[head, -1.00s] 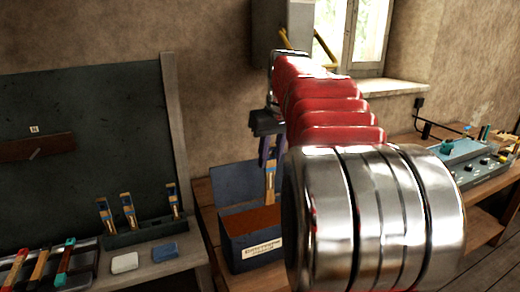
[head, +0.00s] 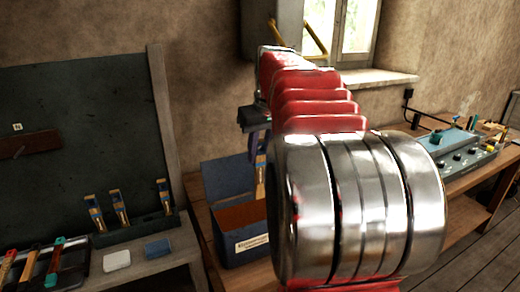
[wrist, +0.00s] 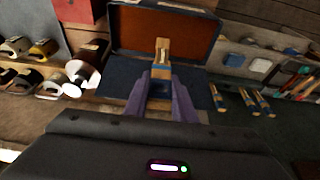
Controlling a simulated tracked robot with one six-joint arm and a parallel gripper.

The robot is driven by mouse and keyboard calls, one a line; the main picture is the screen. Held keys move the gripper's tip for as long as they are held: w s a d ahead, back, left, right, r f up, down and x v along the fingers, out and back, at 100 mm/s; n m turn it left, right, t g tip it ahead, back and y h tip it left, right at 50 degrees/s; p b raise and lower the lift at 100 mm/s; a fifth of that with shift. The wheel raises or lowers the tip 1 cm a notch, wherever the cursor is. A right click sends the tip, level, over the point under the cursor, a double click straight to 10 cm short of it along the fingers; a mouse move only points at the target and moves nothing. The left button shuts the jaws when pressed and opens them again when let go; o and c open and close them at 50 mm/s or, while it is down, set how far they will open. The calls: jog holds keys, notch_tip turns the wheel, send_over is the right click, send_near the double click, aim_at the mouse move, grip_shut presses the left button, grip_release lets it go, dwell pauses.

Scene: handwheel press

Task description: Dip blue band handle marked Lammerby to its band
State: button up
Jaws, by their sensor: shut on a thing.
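My gripper (wrist: 160,100), with purple fingers, is shut on a wooden handle with a blue band (wrist: 162,60). The handle also shows in the head view (head: 260,178), hanging down in front of the raised lid. Its lower end is over the open blue box (head: 228,242), which has a brown-orange surface inside (wrist: 190,35) and a pale label on its front. I cannot tell whether the tip touches that surface. Three similar handles (head: 120,208) stand in the rack to the left. The name on the held handle is not readable.
The box's lid (head: 224,180) stands open behind it. A white block (head: 117,260) and a blue block (head: 158,248) lie before the rack. Rolls (wrist: 80,75) and a red box (wrist: 80,8) are on the box's other side. My arm hides the box's right part.

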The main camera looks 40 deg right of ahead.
notch_tip(320, 180, down, 18)
dwell(3.6)
jog(key=shift+s+f, duration=0.1)
jog(key=shift+f, duration=0.15)
dwell(0.6)
jog(key=shift+r, duration=0.2)
dwell(0.6)
